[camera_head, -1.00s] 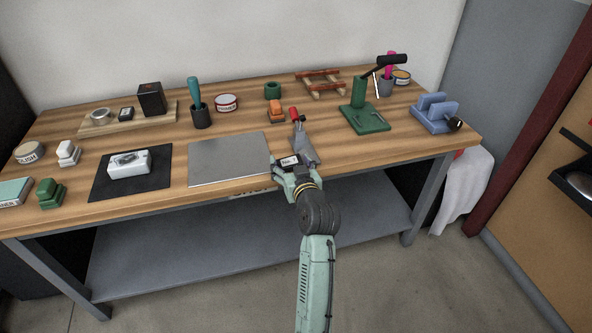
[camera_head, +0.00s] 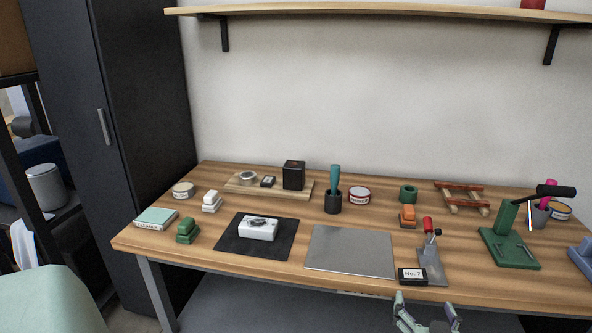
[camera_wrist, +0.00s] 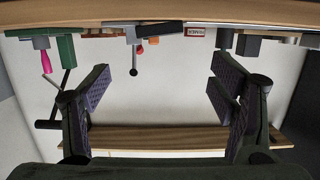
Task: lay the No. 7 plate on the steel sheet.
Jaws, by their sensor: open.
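The No. 7 plate (camera_head: 412,275) is a small black piece with a white "No. 7" label. In the head view it is on the bench at the front edge, just right of the steel sheet's near right corner; I cannot tell if they touch. The steel sheet (camera_head: 350,252) is a flat, bare grey rectangle. My gripper (camera_head: 425,305) is in front of the bench edge, just below the plate in the picture, partly cut off by the frame. In the wrist view my gripper (camera_wrist: 160,82) has its fingers wide apart with nothing between them.
A grey tool with a red-knobbed lever (camera_head: 431,262) is right behind the plate. A black mat (camera_head: 228,245) with a white block (camera_head: 259,229) lies left of the sheet. A green press (camera_head: 510,247) stands to the right. A wall shelf (camera_head: 380,10) runs above.

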